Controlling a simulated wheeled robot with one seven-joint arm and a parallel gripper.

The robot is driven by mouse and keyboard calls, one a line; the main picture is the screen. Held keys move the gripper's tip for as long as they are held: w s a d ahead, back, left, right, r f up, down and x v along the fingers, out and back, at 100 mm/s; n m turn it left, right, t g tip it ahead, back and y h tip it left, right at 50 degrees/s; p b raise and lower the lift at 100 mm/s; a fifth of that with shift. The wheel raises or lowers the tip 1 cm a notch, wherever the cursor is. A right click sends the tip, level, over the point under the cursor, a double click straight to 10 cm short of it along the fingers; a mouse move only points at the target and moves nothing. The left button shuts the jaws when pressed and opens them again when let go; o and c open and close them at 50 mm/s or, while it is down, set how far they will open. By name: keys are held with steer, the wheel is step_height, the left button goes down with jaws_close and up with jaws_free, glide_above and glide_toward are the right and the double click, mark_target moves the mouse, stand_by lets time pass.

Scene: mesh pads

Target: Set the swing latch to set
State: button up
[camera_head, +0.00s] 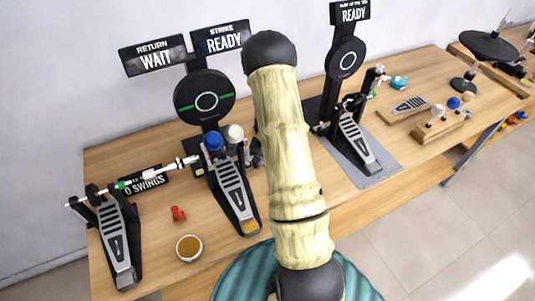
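I cannot pick out the swing latch with certainty. A double bass-drum pedal stands on the table, with a left footboard (113,243) and a second footboard (235,192) joined by a silver rod (150,175). Blue (213,141) and white (234,132) beater heads stand above the second one. Behind them is a round black pad (204,97) under signs reading "RETURN WAIT" (154,55) and "STRIKE READY" (221,38). A "0 SWINGS" sign (143,180) lies behind the rod. My gripper is not visible; my pale arm crosses the middle and hides what is behind it.
A single pedal (356,142) stands on a grey mat (371,172) before another round pad (345,58) with a "READY" sign (353,12). A red piece (178,213) and a round bowl (189,247) lie near the front edge. Spare beaters (453,103) stand at right.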

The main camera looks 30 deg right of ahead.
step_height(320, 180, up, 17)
steer(key=b, duration=0.3)
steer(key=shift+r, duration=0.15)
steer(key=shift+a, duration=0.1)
stand_by(0.6)
